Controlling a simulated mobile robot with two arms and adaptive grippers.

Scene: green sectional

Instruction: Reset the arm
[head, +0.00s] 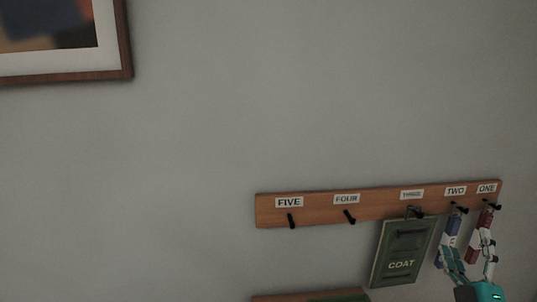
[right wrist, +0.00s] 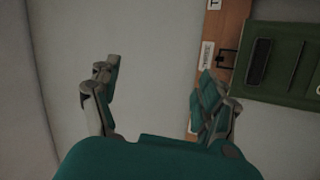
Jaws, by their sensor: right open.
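My right gripper (head: 469,243) is at the lower right of the head view, in front of the wall rack's right end. Its two fingers are apart with nothing between them. In the right wrist view the open fingers (right wrist: 160,78) have bare wall between them, and the rack and green item lie to their right. My left gripper is not in view.
A wooden rack (head: 322,209) has black hooks labelled FIVE to ONE. A green COAT item (head: 402,258) hangs under THREE, a blue item (head: 453,228) under TWO, a red one (head: 484,221) under ONE. A framed picture (head: 128,40) hangs upper left. The wall between is bare.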

